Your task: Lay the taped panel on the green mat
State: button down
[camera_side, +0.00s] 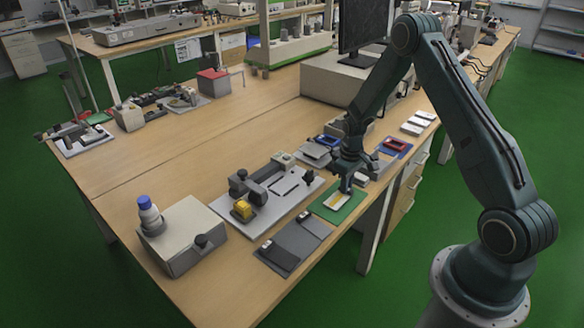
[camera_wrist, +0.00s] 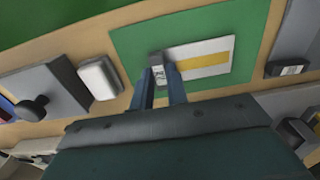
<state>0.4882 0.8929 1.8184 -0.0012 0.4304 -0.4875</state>
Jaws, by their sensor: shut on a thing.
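The taped panel (camera_side: 337,201) is a pale plate with a yellow tape stripe. It lies over the green mat (camera_side: 322,208) near the table's front edge. In the wrist view the panel (camera_wrist: 217,47) sits within the outline of the mat (camera_wrist: 130,42), its stripe running lengthwise. My gripper (camera_side: 346,190) is low over the mat. I cannot tell whether the panel's underside touches the mat.
A dark grey double mat (camera_side: 290,250) lies toward the near corner. Behind the green mat is a grey fixture plate (camera_side: 272,205) with a yellow block (camera_side: 243,210). The table's middle is clear.

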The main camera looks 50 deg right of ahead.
jog(key=shift+f, duration=0.25)
dwell(0.6)
jog(key=c, duration=1.3)
grip_release()
jog(key=shift+r, duration=0.2)
jog(key=shift+r, duration=2.85)
